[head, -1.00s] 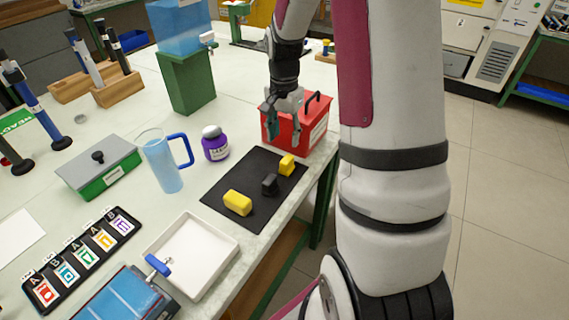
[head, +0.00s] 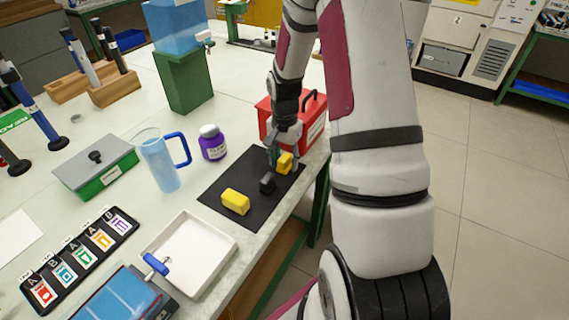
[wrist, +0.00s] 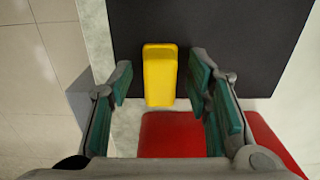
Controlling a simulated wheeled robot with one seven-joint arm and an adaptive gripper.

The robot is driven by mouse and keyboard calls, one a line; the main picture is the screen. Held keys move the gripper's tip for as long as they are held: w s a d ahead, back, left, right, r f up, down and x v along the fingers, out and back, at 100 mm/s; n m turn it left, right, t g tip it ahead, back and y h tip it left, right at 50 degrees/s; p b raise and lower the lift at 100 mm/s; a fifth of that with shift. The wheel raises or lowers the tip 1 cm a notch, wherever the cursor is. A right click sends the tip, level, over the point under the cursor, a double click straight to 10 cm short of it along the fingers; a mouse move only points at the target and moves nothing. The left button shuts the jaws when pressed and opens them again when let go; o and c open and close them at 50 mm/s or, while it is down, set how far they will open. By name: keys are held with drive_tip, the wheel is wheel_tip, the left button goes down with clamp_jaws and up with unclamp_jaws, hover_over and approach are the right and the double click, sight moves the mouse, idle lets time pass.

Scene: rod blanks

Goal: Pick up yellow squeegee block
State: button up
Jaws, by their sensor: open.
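Two yellow blocks lie on a black mat (head: 225,180). One yellow block (head: 285,163) is at the mat's far right end, beside the red box. The other yellow block (head: 236,202) is at the near left end. My gripper (head: 282,157) is open above the far one and partly hides it. In the wrist view, a yellow block (wrist: 160,72) lies between the open fingers of my gripper (wrist: 161,82), apart from both. I cannot tell how high the fingertips are above the mat.
The red box (head: 312,128) stands close behind my gripper. A purple-labelled jar (head: 212,145), a clear jug (head: 160,165) and a white tray (head: 191,250) surround the mat. The table edge is close on the right.

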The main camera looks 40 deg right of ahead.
sight(284, 157)
drive_tip(key=shift+c, duration=0.2)
clamp_jaws()
drive_tip(key=shift+r, duration=0.55)
wheel_tip(284, 157, up, 2)
drive_tip(key=shift+r, duration=0.15)
drive_tip(key=shift+s+a+r, duration=0.15)
drive_tip(key=shift+s+r, duration=0.05)
drive_tip(key=shift+s, duration=0.4)
drive_tip(key=s+a+r, duration=0.1)
drive_tip(key=s+a, duration=0.2)
drive_tip(key=s, duration=1.1)
drive_tip(key=shift+s+a+r, duration=0.15)
drive_tip(key=shift+s+a, duration=0.05)
